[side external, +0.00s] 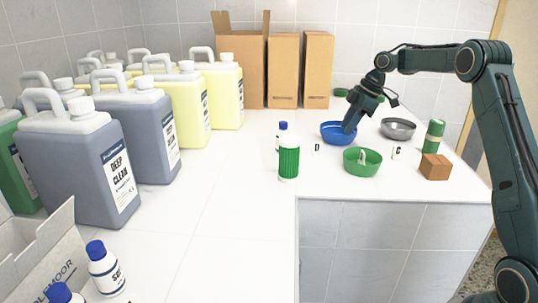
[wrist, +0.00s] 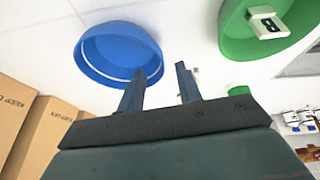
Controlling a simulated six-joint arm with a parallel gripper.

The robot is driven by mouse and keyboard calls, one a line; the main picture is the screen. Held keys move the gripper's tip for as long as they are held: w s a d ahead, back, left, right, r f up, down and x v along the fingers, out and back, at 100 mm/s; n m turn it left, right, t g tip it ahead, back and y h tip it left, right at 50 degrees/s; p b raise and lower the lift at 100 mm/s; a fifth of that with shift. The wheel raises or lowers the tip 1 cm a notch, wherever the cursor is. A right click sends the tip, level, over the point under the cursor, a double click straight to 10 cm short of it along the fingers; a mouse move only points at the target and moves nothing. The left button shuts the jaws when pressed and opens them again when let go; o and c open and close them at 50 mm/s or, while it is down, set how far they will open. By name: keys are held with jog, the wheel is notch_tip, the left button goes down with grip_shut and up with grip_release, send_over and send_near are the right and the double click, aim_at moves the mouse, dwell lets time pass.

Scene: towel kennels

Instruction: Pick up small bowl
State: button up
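Three bowls stand on the white counter: a blue one (side external: 336,139), a green one (side external: 361,170) and a grey metal one (side external: 398,130). Which is the small one is not marked. My gripper (side external: 348,131) points down at the right side of the blue bowl. In the wrist view, my gripper (wrist: 157,80) has its fingers apart with nothing clamped between them. The left finger overlaps the blue bowl (wrist: 120,45) and the right finger lies outside its rim. Contact cannot be told. The green bowl (wrist: 233,40) is at upper right, with a white tag inside.
Around the bowls stand a green-and-white bottle (side external: 288,160), a green cylinder (side external: 433,136), a brown block (side external: 435,167) and small letter cards (side external: 317,148). Cardboard boxes (side external: 283,70) stand behind; large jugs (side external: 105,160) fill the left. The middle-left counter is clear.

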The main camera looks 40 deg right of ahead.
aim_at(338, 140)
jog(key=shift+x, duration=2.2)
grip_shut()
